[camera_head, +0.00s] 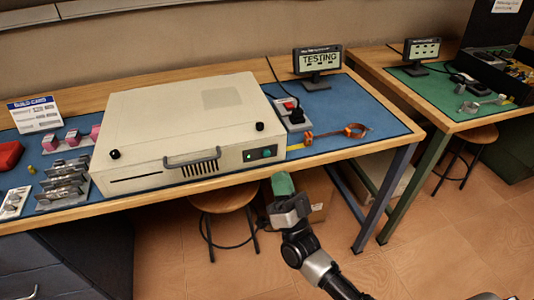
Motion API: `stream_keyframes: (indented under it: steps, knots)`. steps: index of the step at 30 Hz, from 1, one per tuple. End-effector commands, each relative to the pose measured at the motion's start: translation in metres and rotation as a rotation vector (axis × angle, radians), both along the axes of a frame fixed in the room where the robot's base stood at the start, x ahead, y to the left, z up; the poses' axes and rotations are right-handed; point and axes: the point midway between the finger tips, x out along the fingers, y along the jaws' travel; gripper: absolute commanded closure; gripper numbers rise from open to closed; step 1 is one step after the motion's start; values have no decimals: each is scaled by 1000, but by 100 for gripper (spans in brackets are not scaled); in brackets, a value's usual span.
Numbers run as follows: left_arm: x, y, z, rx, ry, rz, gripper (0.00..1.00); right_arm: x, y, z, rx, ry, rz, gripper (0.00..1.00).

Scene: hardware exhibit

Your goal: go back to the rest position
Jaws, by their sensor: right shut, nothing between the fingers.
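My right gripper (283,186) is in front of the table's front edge, below the beige computer case (185,125) and to the right of its middle. Its arm comes up from the bottom right. The gripper points up and away, with a green tip, and is shut with nothing held. My left gripper is not in view.
The case stands on a blue mat (376,116). A monitor reading TESTING (318,61), a red-button switch box (291,114) and an orange strap (345,132) lie right of it. Stools (222,198) stand below. A second table with a green mat (428,92) is at right. Floor (440,250) is clear.

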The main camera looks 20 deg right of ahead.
Motion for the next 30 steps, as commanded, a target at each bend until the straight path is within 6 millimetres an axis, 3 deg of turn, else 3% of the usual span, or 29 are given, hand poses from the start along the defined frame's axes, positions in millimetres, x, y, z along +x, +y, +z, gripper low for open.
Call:
stream_keyframes:
  steps: [13, 17, 20, 23, 26, 30]
  knots:
    - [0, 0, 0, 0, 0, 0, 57, 0, 0, 0, 0, 1, 0, 100]
    - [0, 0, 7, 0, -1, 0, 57, 4, 1, -18, -45, 75, -12, 100]
    - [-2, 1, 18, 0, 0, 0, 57, 9, 0, -63, -147, 240, -35, 100]
    - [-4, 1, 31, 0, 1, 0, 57, 3, -3, -132, -292, 479, -52, 100]
    - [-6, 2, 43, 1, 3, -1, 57, -21, -11, -206, -439, 726, -54, 100]
    - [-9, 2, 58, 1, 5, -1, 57, -80, -25, -296, -622, 1049, -29, 100]
